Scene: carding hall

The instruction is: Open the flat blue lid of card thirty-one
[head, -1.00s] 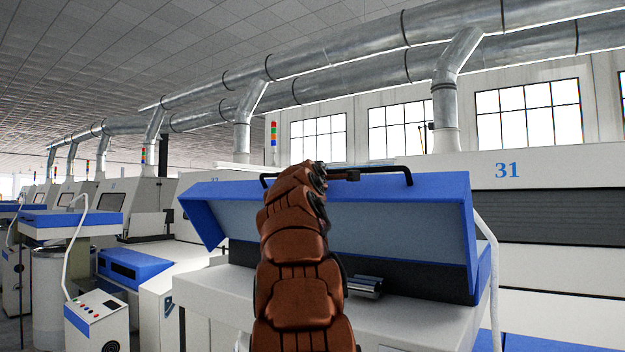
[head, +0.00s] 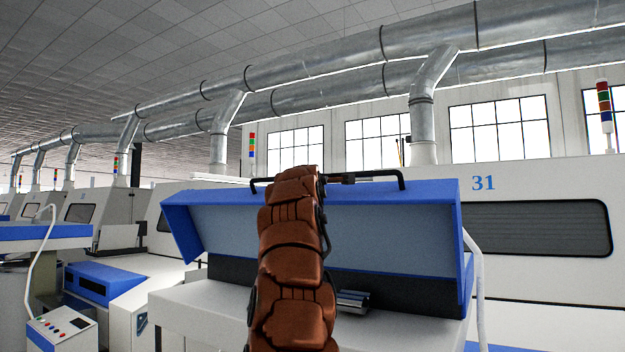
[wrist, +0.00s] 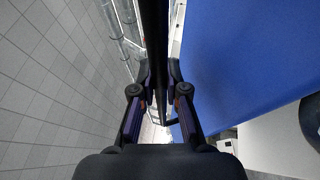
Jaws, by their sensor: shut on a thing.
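The flat lid (head: 425,191) of card 31 is tilted up in the head view, with its blue border and grey-blue underside (head: 385,235) facing me. A black bar handle (head: 399,180) runs along its top edge. In the wrist view the lid's blue face (wrist: 240,55) fills the upper right, and the handle (wrist: 155,35) passes between my fingers. My gripper (wrist: 158,80) is shut on the handle. In the head view my brown arm hides the middle of the lid, and my gripper is mostly hidden at the handle.
Below the lid lie a dark opening (head: 420,288) and a pale machine front (head: 215,300) with a small metal part (head: 352,301). A white hose (head: 478,275) hangs at the lid's right. A control box (head: 62,332) and a blue-topped unit (head: 105,275) stand at left. Ducts (head: 330,65) run overhead.

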